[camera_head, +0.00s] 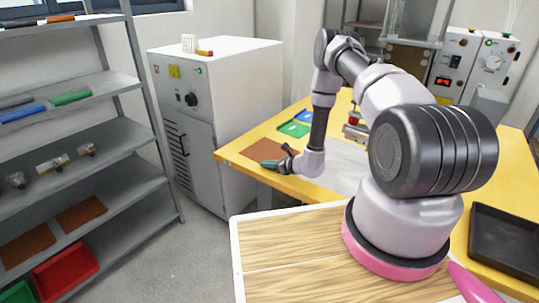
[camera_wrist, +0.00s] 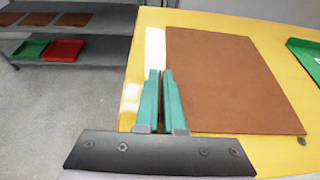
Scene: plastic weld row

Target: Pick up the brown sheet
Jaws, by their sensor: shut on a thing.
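The brown sheet (camera_head: 260,149) is a flat, thin rectangle at the near left corner of the yellow table (camera_head: 232,156). In the wrist view the brown sheet (camera_wrist: 232,82) fills the right of centre. My gripper (camera_head: 270,164) is at the sheet's near side in the head view. In the wrist view my gripper (camera_wrist: 161,74) has its two teal fingers nearly together, shut on the sheet's left edge. The sheet looks flat; I cannot tell whether it is clear of the table. The pinched part is mostly hidden by the fingers.
A green piece (camera_head: 293,129) and a blue piece (camera_head: 304,116) lie farther back on the table. A grey shelf (camera_head: 110,140) holds other brown sheets (camera_head: 80,213) and a red tray (camera_head: 66,267). A white cabinet (camera_head: 215,100) stands beside the table. A black tray (camera_head: 505,240) is at right.

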